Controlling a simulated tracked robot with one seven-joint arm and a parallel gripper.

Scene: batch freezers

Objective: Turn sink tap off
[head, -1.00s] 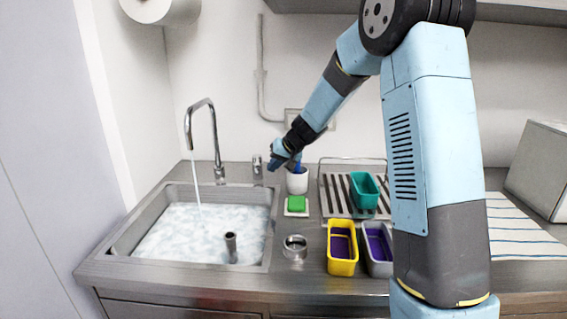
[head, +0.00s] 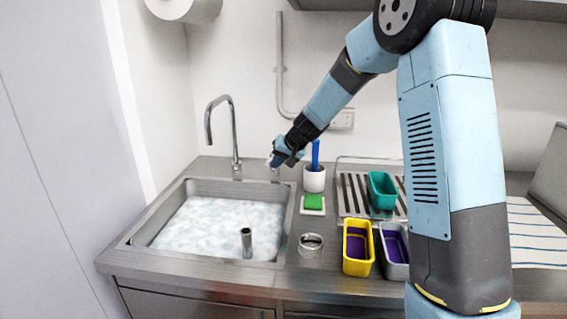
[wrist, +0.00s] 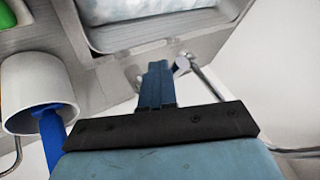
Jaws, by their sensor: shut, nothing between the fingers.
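The sink tap has a tall curved metal spout (head: 235,135) at the back left of the counter. No water stream shows below its mouth. A small metal tap handle (head: 275,173) stands to the right of the spout, partly hidden by my gripper (head: 274,160). My gripper is shut and empty, right at the handle; I cannot tell whether they touch. In the wrist view, its closed fingers (wrist: 157,68) are beside the round end of a metal part (wrist: 181,64), likely the handle. The steel sink (head: 166,205) holds foamy water and an upright pipe (head: 246,243).
A white cup (head: 314,180) with a blue-handled brush (head: 315,153) stands close right of my gripper. Nearby are a green sponge (head: 313,202), a metal ring (head: 311,246), yellow (head: 357,268) and grey tubs, and a rack with a teal tub (head: 382,190).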

